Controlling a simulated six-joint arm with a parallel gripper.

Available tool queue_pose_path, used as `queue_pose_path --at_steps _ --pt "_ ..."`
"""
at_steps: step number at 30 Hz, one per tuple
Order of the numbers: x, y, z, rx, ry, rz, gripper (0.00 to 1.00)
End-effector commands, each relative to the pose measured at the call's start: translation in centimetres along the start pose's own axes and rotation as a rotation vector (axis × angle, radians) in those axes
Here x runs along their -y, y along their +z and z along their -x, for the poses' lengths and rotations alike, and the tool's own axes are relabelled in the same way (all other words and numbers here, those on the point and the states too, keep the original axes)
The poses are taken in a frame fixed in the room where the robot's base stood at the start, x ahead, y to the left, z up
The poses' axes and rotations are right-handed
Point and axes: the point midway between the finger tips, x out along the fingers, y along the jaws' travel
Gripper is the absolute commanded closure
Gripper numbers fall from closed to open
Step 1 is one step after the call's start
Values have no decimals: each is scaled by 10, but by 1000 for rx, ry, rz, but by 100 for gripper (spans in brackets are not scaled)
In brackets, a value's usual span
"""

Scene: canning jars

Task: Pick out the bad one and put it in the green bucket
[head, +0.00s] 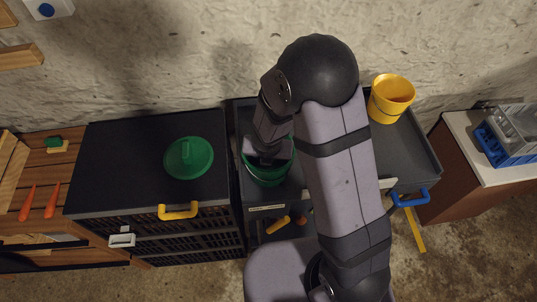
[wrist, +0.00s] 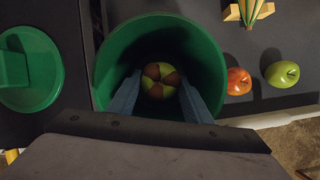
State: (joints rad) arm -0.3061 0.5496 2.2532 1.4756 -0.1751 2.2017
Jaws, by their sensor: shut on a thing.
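The green bucket (wrist: 212,55) is open at the top in the wrist view; its rim also shows under my arm in the head view (head: 266,180). My gripper (wrist: 158,90) points down within the bucket's rim. Its two blue-grey fingers are shut on a round yellow-green fruit with brown-red patches (wrist: 160,81). I cannot tell whether the fruit touches the bucket floor. A red-orange apple (wrist: 239,81) and a green apple (wrist: 282,74) sit outside the bucket, to its right. In the head view the fingers and the fruit are hidden.
A green lid (head: 188,158) lies on the black cabinet (head: 110,170) to the left. A yellow bucket (head: 391,99) stands at the back right of the dark worktop (head: 412,150). A wooden holder (wrist: 247,12) is beyond the apples in the wrist view.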

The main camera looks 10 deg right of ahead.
Motion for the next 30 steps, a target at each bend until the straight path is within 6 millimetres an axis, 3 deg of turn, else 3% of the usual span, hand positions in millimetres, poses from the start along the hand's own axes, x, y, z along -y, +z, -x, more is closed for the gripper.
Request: queue_pose_path --at_steps 30 --pt "0 -2 -5 1 0 0 64"
